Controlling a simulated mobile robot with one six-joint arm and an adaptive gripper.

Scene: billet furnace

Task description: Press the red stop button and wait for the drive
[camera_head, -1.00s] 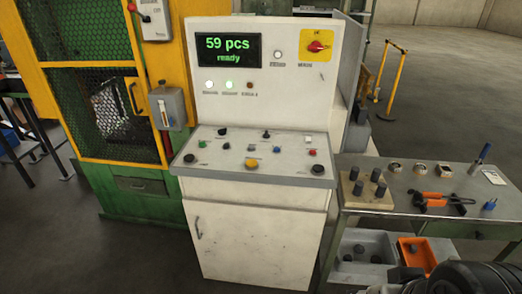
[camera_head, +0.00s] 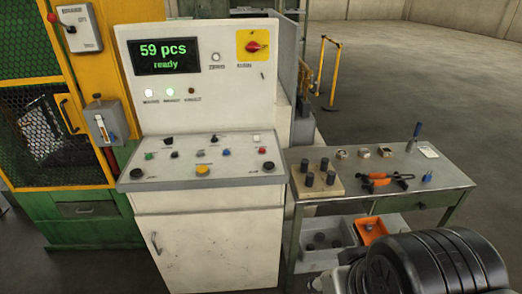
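The white control console (camera_head: 205,235) stands left of centre, with a sloped panel of small buttons and knobs. The panel labels are too small to read. The display (camera_head: 163,55) shows "59 pcs" and "ready" in green. Below it, a white and a green lamp are lit, and a red one looks dark. A red rotary switch (camera_head: 257,46) sits on a yellow plate. My gripper is not in view; part of my arm shows at bottom right.
A grey bench (camera_head: 445,182) on the right holds a block with dark cylinders (camera_head: 320,178), orange-handled pliers (camera_head: 378,180) and small parts. Bins, one an orange bin (camera_head: 370,229), sit beneath. A green-and-yellow mesh cage (camera_head: 50,140) stands left. Floor behind the bench is open.

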